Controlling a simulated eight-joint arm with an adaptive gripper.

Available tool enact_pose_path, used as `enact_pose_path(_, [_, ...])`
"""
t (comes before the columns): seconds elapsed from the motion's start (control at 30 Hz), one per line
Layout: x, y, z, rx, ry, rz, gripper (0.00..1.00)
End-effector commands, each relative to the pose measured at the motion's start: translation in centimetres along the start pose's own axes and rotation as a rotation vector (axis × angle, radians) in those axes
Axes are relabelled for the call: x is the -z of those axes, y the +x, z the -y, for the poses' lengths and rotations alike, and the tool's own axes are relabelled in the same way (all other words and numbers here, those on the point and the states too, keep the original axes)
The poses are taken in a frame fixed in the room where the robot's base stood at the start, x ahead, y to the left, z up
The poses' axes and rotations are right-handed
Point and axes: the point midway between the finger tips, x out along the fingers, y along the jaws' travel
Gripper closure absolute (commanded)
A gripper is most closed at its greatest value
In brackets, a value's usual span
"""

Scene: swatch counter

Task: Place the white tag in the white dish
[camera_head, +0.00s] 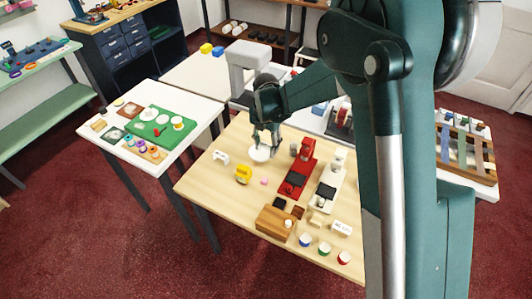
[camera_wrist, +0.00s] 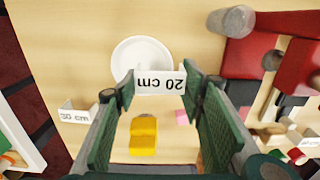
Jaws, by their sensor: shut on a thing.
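A white tag (camera_wrist: 160,82) printed "20 cm", upside down in the wrist view, is between the fingertips of my gripper (camera_wrist: 158,90). My gripper is shut on it. The white dish (camera_wrist: 141,56) is a round, shallow dish partly behind the tag in the wrist view. In the head view the dish (camera_head: 260,155) stands on the wooden table, and my gripper (camera_head: 268,143) is over or just beside its far side. The held tag is hard to make out there. I cannot tell the height between tag and dish.
Another white tag (camera_wrist: 76,113) stands left of the dish. A yellow item (camera_wrist: 143,136) and a small pink block (camera_head: 264,181) are on the near side. Red (camera_head: 297,178) and white (camera_head: 328,190) devices stand to the right. A wooden block (camera_head: 275,222) and several coloured cups are in front.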

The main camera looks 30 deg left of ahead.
Motion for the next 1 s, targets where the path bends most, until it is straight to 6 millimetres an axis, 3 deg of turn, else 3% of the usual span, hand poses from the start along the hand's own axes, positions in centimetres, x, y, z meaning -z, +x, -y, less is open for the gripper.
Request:
enact_pose_path(0.4, [0.0, 3.5, 0.0, 0.000, 0.000, 0.000, 0.67])
enact_pose_path(0.9, [0.0, 4.1, 0.0, 0.000, 0.000, 0.000, 0.67])
enact_pose_path(1.0, [0.0, 4.0, 0.0, 0.000, 0.000, 0.000, 0.49])
